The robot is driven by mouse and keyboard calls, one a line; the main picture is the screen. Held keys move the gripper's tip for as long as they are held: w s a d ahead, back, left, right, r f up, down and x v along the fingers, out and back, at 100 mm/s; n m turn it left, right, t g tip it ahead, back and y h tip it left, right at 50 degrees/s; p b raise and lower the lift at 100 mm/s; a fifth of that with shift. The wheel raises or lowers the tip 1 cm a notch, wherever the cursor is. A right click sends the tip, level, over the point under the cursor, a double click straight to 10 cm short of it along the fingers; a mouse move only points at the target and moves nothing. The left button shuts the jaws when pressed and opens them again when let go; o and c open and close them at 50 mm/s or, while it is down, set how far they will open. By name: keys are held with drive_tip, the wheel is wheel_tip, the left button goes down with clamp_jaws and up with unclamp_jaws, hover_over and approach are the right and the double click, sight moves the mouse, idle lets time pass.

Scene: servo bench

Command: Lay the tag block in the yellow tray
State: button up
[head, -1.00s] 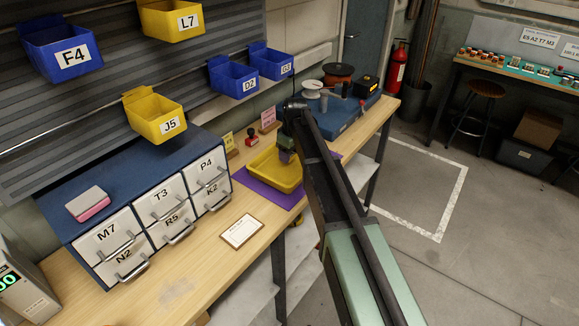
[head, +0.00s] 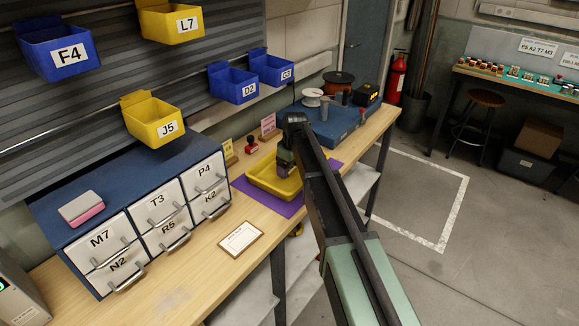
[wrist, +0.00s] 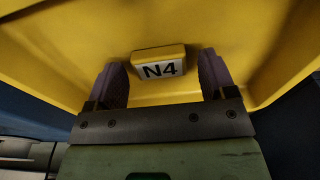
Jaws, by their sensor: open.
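The tag block (wrist: 158,63) is a small yellow block with a white label reading N4. In the wrist view it lies against the yellow surface of the tray, between and just beyond my fingertips. The yellow tray (head: 263,186) sits on a purple mat (head: 290,210) on the bench. My gripper (head: 284,169) is low over the tray in the head view. In the wrist view my gripper (wrist: 162,82) is open, with a finger on each side of the block and visible gaps. The block is hidden by my arm in the head view.
A drawer cabinet (head: 150,215) with labelled drawers stands left of the tray. A framed card (head: 240,238) lies in front. A red stamp (head: 252,146) and small signs stand behind the tray. A blue case (head: 340,120) with spools is at the right. Bins hang on the wall.

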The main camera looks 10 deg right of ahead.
wheel_tip(320, 180, up, 12)
drive_tip(key=s+d+p, duration=0.1)
drive_tip(key=p, duration=1.1)
drive_tip(key=s+a+m+g+h, duration=0.1)
drive_tip(key=s+m, duration=0.7)
drive_tip(key=s, duration=2.3)
drive_tip(key=shift+s+m+b, duration=0.2)
drive_tip(key=shift+m+b, duration=0.1)
